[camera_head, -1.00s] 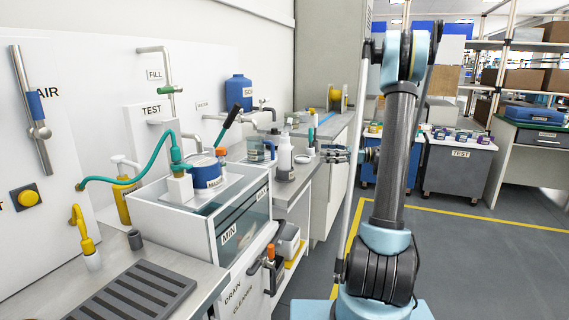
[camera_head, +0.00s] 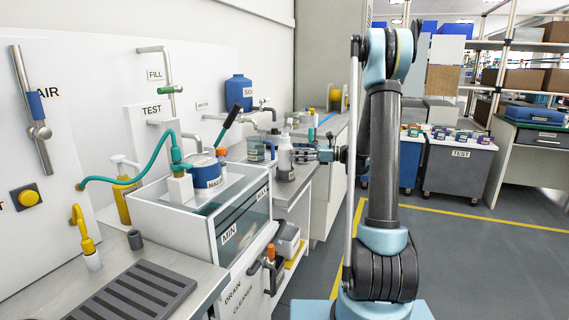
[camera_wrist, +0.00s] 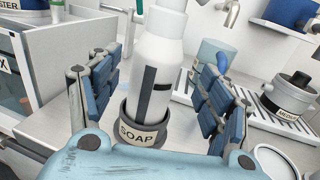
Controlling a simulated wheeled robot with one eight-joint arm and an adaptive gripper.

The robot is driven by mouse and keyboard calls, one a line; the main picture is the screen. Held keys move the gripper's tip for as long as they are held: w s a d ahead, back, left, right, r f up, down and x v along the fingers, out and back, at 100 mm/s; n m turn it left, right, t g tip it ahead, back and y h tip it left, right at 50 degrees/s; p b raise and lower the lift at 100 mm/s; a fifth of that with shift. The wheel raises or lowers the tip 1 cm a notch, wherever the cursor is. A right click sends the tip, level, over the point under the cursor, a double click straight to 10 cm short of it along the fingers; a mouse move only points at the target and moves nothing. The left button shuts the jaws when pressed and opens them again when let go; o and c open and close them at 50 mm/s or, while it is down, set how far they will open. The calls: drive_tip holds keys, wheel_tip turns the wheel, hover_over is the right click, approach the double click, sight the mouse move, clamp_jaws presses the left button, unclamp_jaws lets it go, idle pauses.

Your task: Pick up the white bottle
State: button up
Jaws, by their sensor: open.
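The white bottle (camera_wrist: 158,65) stands upright in a dark round holder (camera_wrist: 146,133) labelled SOAP in the wrist view. In the head view the white bottle (camera_head: 284,157) is on the counter just right of the glass-walled tank. My gripper (camera_wrist: 154,98) is open, with one blue padded finger on each side of the bottle. Gaps show between the fingers and the bottle, wider on the right. In the head view my gripper (camera_head: 304,155) reaches the bottle from the right.
The tank (camera_head: 240,220) stands left of the bottle. A blue jug (camera_head: 238,92) stands further back.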

sight(285, 152)
drive_tip(key=a, duration=0.5)
drive_tip(key=shift+w+f, duration=0.1)
drive_tip(key=shift+w, duration=0.05)
drive_tip(key=c, duration=1.3)
